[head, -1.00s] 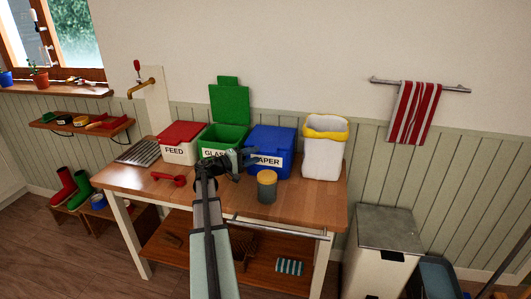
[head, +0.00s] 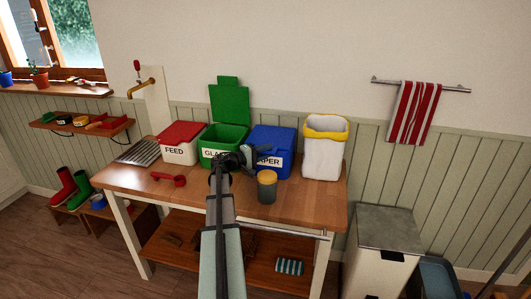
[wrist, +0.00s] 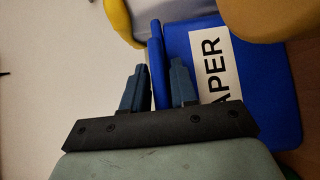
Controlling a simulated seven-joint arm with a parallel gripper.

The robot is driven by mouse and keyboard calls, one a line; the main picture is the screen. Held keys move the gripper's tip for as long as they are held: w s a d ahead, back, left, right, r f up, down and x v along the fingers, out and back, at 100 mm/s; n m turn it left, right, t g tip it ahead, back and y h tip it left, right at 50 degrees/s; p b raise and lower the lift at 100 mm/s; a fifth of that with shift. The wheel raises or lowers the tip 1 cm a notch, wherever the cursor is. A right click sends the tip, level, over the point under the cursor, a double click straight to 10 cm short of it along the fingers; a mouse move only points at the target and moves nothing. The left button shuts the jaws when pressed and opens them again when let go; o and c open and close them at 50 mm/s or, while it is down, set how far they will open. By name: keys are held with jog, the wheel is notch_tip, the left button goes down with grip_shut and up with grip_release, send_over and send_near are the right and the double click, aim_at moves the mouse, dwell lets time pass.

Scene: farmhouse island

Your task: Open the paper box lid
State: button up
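The paper box (head: 270,143) is blue, with a white label partly hidden by my gripper, and stands on the wooden table with its lid (head: 272,133) down. In the wrist view the box (wrist: 265,90) appears turned on its side, and the lid's edge (wrist: 156,62) shows as a blue strip. My gripper (head: 250,152) is at the box's front left. In the wrist view its two fingers (wrist: 158,80) are apart, with the lid's edge between them. I cannot tell whether either finger touches it.
The green glass box (head: 222,140) with its lid up stands left of the paper box, the red-lidded feed box (head: 180,148) beyond it. A jar with a tan lid (head: 267,178) stands close in front. A yellow-rimmed white bin (head: 323,155) is at the right. A red scoop (head: 170,179) lies front left.

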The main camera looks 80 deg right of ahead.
grip_shut()
jog(key=shift+r, duration=0.15)
